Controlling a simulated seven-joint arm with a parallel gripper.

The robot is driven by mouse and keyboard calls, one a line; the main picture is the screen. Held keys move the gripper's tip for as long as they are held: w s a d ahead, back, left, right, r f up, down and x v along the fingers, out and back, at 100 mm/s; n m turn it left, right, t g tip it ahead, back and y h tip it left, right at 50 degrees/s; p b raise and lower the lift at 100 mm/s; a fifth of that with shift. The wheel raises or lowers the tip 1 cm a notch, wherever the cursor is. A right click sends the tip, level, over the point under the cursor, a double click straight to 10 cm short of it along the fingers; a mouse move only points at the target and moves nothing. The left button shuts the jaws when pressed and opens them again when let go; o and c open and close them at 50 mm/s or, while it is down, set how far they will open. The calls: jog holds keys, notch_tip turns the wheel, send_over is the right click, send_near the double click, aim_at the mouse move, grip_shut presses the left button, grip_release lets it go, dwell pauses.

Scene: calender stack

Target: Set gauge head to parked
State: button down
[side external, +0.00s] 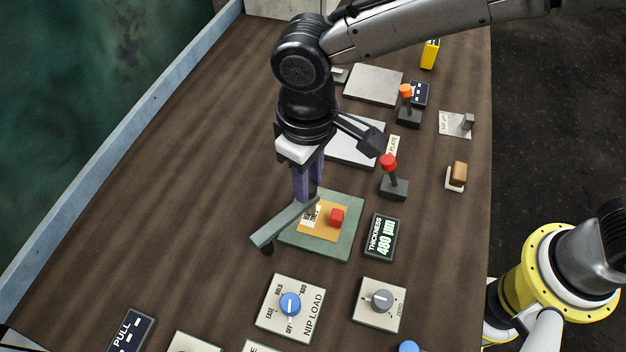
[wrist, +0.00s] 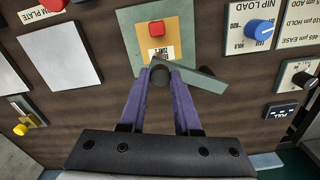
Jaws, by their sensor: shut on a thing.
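A grey-green bar (side external: 285,222), which appears to be the gauge head, lies slantwise over the left side of a green plate (side external: 348,243). Its free end sticks out past the plate toward the lower left. In the wrist view the bar (wrist: 205,81) runs right from my gripper. My gripper (side external: 312,196) points down with its purple fingers at the bar's upper end. In the wrist view my gripper (wrist: 160,73) is shut on a dark round knob (wrist: 159,76) at that end. The plate bears an orange patch (side external: 323,230), a small label and a red block (side external: 337,216). The fingers hide part of the bar's end.
A thickness display (side external: 382,237) reading 480 µm stands right of the plate. A NIP LOAD dial (side external: 290,304) and a grey dial (side external: 381,300) are in front. A red-topped lever (side external: 390,166) stands behind the display. The table left of the bar is clear.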

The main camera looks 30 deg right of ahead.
jog(key=w+a+n, duration=0.6)
jog(key=a+n, duration=0.3)
jog(key=n, duration=0.5)
jog(key=shift+w+r+n, duration=0.15)
jog(key=shift+w+n, duration=0.15)
jog(key=shift+w, duration=0.1)
jog(key=c, duration=0.6)
grip_release()
jog(key=shift+r, duration=6.8)
